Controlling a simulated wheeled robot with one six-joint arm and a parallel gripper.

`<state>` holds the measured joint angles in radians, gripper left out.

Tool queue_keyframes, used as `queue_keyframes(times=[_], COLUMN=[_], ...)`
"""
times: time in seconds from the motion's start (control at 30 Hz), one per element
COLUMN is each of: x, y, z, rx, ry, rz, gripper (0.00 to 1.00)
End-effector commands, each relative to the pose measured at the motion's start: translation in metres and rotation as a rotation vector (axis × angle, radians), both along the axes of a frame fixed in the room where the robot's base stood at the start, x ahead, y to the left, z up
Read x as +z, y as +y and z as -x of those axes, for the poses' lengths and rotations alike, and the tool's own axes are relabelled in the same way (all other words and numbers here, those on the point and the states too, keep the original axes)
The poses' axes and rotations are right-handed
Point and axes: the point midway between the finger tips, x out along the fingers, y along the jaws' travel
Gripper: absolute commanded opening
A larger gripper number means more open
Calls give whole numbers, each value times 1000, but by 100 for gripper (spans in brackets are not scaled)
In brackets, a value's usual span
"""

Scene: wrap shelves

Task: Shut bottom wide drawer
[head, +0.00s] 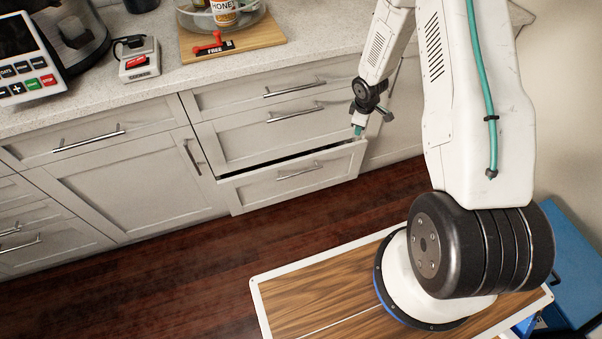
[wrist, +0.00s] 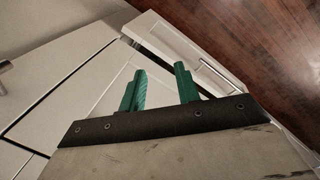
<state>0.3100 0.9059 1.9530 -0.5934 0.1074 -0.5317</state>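The bottom wide drawer (head: 295,180) is pulled part way out from the cabinet in the head view. A dark gap shows along its top edge, and its bar handle (head: 299,172) is on the front. The drawer front also shows in the wrist view (wrist: 190,57), beyond the fingers. My gripper (head: 360,130) is above the right end of the drawer, near its top edge. In the wrist view its two green fingers (wrist: 161,85) stand apart with nothing between them. I cannot tell whether a fingertip touches the drawer.
Two shut drawers (head: 285,100) sit above the bottom one, with bar handles. A shut cabinet door (head: 140,185) is to the left. The counter holds a cutting board (head: 250,38), a glass bowl (head: 190,18) and a small device (head: 138,62). The wooden floor (head: 150,285) in front is clear.

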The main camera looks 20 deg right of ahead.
Motion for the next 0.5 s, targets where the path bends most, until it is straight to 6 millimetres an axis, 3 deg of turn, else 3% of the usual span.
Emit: queue_keyframes(times=[0.03, 0.2, 0.3, 0.4, 0.5], x=[-39, -145, -200, -242, -272], y=[-1, 5, 21, 48, 79], z=[9, 33, 32, 21, 21], rx=[33, 169, 334, 558, 747], ry=[13, 0, -106, -295, -493], rz=[-19, -87, -136, -181, -218], gripper=[32, 32, 32, 32, 32])
